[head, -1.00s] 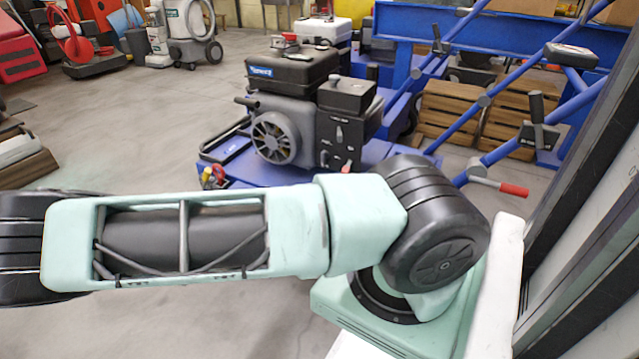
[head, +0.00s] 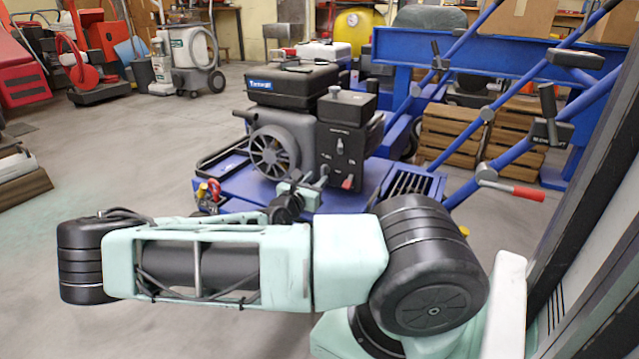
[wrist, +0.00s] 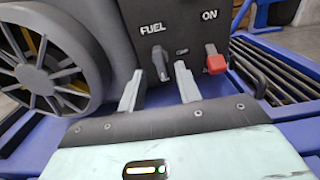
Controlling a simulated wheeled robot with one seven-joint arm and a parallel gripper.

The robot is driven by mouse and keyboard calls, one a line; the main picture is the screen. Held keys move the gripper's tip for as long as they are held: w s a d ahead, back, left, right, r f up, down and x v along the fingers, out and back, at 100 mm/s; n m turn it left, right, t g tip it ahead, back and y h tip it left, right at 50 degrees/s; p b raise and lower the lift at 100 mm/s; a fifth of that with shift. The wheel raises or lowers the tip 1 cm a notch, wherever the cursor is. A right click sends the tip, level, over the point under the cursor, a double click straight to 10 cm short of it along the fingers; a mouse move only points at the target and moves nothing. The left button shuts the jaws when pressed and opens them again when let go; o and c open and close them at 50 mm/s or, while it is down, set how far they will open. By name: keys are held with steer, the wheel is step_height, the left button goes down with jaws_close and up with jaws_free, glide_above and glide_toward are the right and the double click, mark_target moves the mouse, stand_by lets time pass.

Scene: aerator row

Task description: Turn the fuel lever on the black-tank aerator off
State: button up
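The black-tank aerator (head: 291,82) stands on a blue deck, its black control panel facing me. In the wrist view, the grey fuel lever (wrist: 161,63) hangs roughly upright below the word FUEL. My gripper (wrist: 158,80) is open and empty, one finger on each side of the lever's line. The fingertips are close to the panel; I cannot tell whether they touch the lever. A red switch (wrist: 215,61) under ON sits just right of the right finger.
The round fan housing (wrist: 42,58) is close on the left of my gripper. A slatted grille (wrist: 268,70) lies to the right. Blue bars with a red-handled lever (head: 515,190) stand right of the aerator. Open floor (head: 120,165) lies to the left.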

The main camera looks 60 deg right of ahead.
mark_target(322, 173)
steer(key=shift+w+d+b, duration=0.15)
steer(key=shift+d+b, duration=0.25)
steer(key=shift+d, duration=1.2)
jaws_close()
